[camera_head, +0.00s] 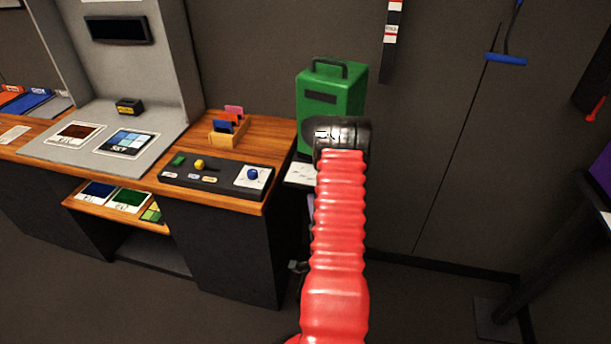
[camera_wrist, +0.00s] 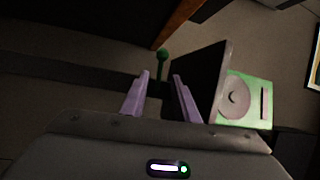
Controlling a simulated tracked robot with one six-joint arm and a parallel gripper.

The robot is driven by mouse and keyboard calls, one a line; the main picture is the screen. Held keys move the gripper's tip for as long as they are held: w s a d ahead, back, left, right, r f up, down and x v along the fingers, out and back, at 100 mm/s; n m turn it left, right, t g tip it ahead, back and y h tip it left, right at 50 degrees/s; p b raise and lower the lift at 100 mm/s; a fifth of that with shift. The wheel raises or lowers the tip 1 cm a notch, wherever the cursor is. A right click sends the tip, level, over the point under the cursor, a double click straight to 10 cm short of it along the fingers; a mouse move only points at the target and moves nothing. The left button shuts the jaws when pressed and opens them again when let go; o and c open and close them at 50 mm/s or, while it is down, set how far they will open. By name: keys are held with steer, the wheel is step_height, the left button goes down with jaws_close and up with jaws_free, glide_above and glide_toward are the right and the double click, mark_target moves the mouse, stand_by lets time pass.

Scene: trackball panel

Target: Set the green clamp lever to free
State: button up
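In the wrist view, a lever with a round green knob (camera_wrist: 162,54) on a thin dark stem stands upright in the picture. I take it for the green clamp lever. My gripper (camera_wrist: 160,76) has two pale purple fingers, apart and with nothing held between them. The knob appears just past the fingertips, in line with the gap; I cannot tell how far beyond, or whether anything touches. The lever's base and any markings are not readable. In the head view my red arm hides most of the gripper, and I cannot make out the lever there.
A dark slab (camera_wrist: 203,78) stands close to the right finger, with a green face bearing a round disc (camera_wrist: 236,98) beyond it. In the head view, a wooden desk with a black control panel (camera_head: 215,178) is left of my arm; a green case (camera_head: 329,92) stands behind.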

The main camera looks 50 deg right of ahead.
steer(key=x, duration=1.3)
steer(key=shift+w+d, duration=0.25)
steer(key=shift+c, duration=0.4)
jaws_close()
stand_by(0.6)
steer(key=shift+s+a, duration=0.1)
